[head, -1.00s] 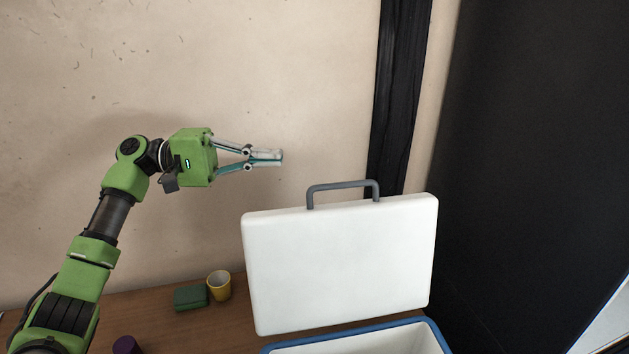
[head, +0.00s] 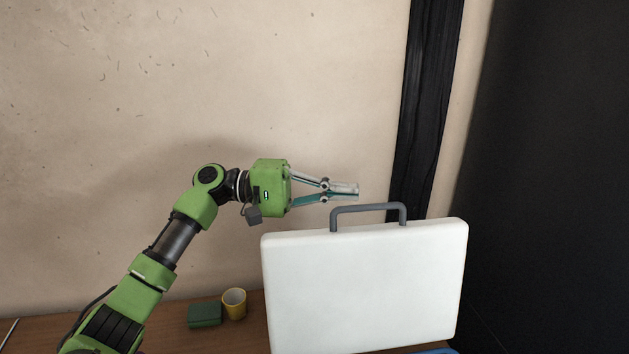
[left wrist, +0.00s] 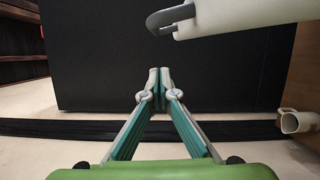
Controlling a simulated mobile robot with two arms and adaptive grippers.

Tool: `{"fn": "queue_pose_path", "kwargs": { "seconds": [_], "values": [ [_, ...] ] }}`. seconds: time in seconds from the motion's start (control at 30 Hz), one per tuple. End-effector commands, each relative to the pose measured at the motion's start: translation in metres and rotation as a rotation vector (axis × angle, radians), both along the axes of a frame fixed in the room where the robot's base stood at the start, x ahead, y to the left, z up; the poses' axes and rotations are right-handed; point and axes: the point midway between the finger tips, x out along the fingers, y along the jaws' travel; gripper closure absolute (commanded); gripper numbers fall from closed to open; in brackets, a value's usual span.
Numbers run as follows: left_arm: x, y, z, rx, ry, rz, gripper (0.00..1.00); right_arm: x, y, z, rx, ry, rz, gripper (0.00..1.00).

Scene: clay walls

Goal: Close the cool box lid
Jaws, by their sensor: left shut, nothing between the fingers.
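The cool box lid (head: 365,285) is a white panel standing upright, with a grey handle (head: 368,208) on its top edge. The lid (left wrist: 240,14) and the handle (left wrist: 170,17) also show at the top of the left wrist view. Only a sliver of the blue rim of the cool box (head: 437,351) shows at the bottom of the head view. My left gripper (head: 357,190) is shut and empty, just above and left of the handle in the picture, apparently not touching it. Its shut fingertips (left wrist: 160,70) show in the left wrist view. My right gripper is not in view.
A yellow cup (head: 234,304) and a green block-like object (head: 204,314) are on the wooden table (head: 250,336) left of the lid. A clay wall (head: 200,80) with a dark post (head: 425,100) stands behind. A large dark panel (head: 560,180) is at the right.

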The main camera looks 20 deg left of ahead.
Motion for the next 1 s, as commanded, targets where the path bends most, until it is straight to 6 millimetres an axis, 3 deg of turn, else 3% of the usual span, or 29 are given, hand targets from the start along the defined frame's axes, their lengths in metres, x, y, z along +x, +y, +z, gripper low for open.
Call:
{"fn": "queue_pose_path", "kwargs": {
  "seconds": [0.13, 0.37, 1.0],
  "values": [
    [-0.019, -0.009, 0.003, 0.004, 0.001, -0.001, 1.00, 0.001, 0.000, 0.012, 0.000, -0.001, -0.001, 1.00],
    [-0.033, -0.017, 0.003, 0.001, 0.000, 0.001, 1.00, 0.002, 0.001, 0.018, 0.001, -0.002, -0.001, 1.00],
    [-0.035, -0.023, 0.008, 0.018, -0.036, -0.001, 1.00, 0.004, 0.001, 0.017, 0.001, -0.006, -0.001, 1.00]
  ]
}}
